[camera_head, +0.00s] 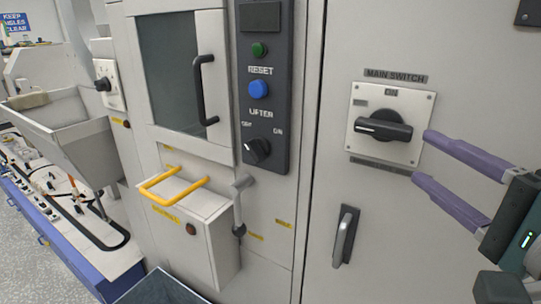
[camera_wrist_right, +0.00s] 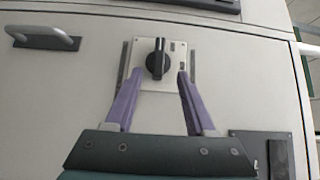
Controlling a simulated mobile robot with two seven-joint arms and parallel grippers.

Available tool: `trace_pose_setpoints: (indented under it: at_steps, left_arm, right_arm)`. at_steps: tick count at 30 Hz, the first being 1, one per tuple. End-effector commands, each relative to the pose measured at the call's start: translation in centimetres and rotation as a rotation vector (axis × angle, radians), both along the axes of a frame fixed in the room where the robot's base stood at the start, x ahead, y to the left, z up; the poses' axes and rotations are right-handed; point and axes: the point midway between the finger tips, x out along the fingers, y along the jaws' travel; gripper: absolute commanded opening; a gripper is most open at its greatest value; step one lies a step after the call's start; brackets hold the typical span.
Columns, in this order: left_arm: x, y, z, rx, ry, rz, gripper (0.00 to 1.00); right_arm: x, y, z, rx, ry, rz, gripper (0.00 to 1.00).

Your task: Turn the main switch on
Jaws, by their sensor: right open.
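The main switch (camera_head: 384,127) is a black rotary handle on a pale square plate (camera_head: 407,103) on the grey cabinet door. A "MAIN SWITCH" label sits above it and "ON" is marked at the plate's top. In the head view the handle lies roughly sideways, not pointing up at "ON". My right gripper (camera_head: 420,157) has long purple fingers, is open and empty, and is to the right of the switch. In the right wrist view the handle (camera_wrist_right: 156,59) is ahead, between and beyond the fingertips of the gripper (camera_wrist_right: 160,74). My left gripper is not in view.
A black door handle (camera_head: 345,236) is below the switch. To the left a dark panel (camera_head: 264,105) carries a green button, a blue button and a lifter knob (camera_head: 256,151). A yellow-handled box (camera_head: 190,222) and a lever (camera_head: 239,205) stick out lower left.

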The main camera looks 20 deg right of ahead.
Motion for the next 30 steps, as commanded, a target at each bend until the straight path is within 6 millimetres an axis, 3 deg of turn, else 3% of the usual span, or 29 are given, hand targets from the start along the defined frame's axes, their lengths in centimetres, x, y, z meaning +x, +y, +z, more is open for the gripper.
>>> trace_pose_setpoints:
  at_steps: [5, 19, 30]
  left_arm:
    - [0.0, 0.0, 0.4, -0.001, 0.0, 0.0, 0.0]
    - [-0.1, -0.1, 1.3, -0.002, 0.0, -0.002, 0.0]
    - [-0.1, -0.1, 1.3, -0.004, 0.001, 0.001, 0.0]
  right_arm:
    - [1.2, -0.7, 0.1, 0.019, -0.003, -0.025, 0.55]
    - [8.5, -1.2, -0.1, 0.017, -0.003, -0.021, 0.55]
    - [9.9, -1.2, -0.2, 0.016, 0.0, -0.02, 0.55]
